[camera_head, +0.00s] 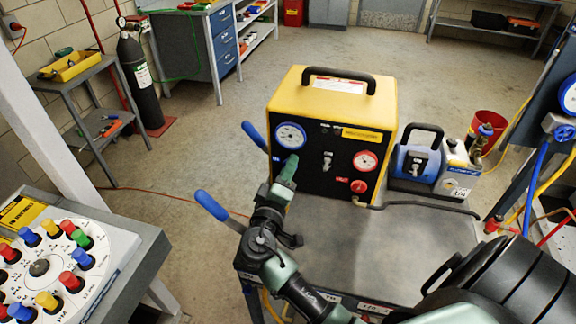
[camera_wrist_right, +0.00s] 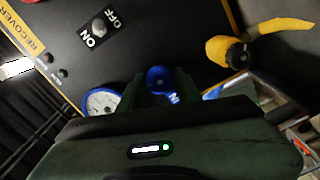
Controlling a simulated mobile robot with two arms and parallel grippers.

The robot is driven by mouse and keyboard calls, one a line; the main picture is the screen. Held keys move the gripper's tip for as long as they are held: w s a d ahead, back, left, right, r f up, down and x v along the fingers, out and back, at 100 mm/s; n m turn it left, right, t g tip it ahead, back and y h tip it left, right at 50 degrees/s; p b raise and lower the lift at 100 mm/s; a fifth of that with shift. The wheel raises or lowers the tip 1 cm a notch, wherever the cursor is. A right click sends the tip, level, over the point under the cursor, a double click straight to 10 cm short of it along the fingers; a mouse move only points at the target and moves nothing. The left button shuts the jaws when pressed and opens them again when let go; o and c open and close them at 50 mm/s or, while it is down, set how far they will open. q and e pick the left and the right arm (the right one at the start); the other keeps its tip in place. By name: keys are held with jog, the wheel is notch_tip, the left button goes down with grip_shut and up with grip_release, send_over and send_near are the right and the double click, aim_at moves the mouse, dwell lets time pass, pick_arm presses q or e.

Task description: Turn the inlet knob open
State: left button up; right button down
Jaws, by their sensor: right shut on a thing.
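The recovery machine (camera_head: 335,110), a yellow case with a black front panel, stands on a grey cart. The blue inlet knob (camera_wrist_right: 157,76) shows in the right wrist view, between the two fingers of my right gripper (camera_wrist_right: 162,88). In the head view my right gripper (camera_head: 288,168) reaches the panel's left side, below the blue-rimmed gauge (camera_head: 290,136), and covers most of that knob. The fingers are closed on the knob. A red knob (camera_head: 358,186) sits at the panel's lower right, under the red gauge (camera_head: 365,161). My left gripper is not in view.
The grey cart top (camera_head: 425,235) is mostly bare. A blue pump (camera_head: 415,160) stands right of the machine. Blue cart handles (camera_head: 212,205) stick out at left. A board of coloured knobs (camera_head: 50,265) is at lower left. An ON/OFF switch (camera_wrist_right: 98,27) shows in the wrist view.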

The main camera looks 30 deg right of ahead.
jog(key=shift+n+p, duration=0.3)
jog(key=shift+n, duration=0.4)
jog(key=shift+a+n, duration=0.1)
jog(key=shift+n, duration=0.2)
jog(key=c, duration=1)
grip_release()
jog(key=shift+o, duration=0.2)
jog(key=b+v, duration=0.2)
jog(key=v, duration=0.5)
jog(key=shift+s+a, duration=0.25)
jog(key=shift+a, duration=0.05)
